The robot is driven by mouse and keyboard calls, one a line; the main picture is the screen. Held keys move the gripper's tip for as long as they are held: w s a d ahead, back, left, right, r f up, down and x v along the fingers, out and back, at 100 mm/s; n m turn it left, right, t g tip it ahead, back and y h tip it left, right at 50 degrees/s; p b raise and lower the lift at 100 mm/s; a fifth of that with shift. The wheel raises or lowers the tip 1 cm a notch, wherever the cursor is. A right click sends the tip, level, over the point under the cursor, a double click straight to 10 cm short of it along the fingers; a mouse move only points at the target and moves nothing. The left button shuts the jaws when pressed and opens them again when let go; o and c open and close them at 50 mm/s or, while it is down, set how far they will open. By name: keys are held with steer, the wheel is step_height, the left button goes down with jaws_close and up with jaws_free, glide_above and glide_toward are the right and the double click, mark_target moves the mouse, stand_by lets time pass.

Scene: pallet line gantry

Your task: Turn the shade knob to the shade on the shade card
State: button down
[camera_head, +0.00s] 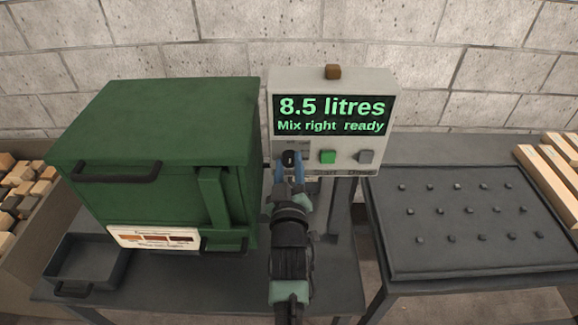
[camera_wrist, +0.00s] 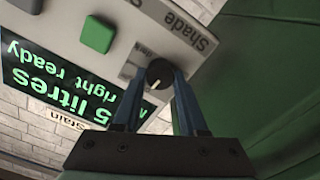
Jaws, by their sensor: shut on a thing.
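The black shade knob (camera_head: 289,158) sits on the lower left of the light grey control panel (camera_head: 380,85). In the wrist view the knob (camera_wrist: 159,72) shows a pale pointer mark, with a "Shade" label beside it and a small "dark" mark. My gripper (camera_head: 289,170) is shut on the knob, its blue fingers on both sides; the wrist view shows the fingers (camera_wrist: 160,90) too. The panel's screen (camera_head: 331,115) reads "8.5 litres" and "Mix right ready". A card (camera_head: 155,239) with brown colour swatches is on the front of the green cabinet; its text is too small to read.
A green button (camera_head: 327,157) and a grey button (camera_head: 365,157) are right of the knob. The green cabinet (camera_head: 160,120) stands close on the left, with a dark tray (camera_head: 113,262) below it. A studded dark table (camera_head: 470,262) is at right; wooden blocks (camera_head: 22,190) lie far left.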

steer(key=m+b, duration=0.1)
steer(key=m, duration=0.2)
steer(key=shift+f, duration=0.1)
steer(key=shift+m, duration=1.8)
steer(key=shift+c, duration=2.2)
jaws_free()
steer(key=s+b, duration=0.1)
steer(key=s, duration=1.2)
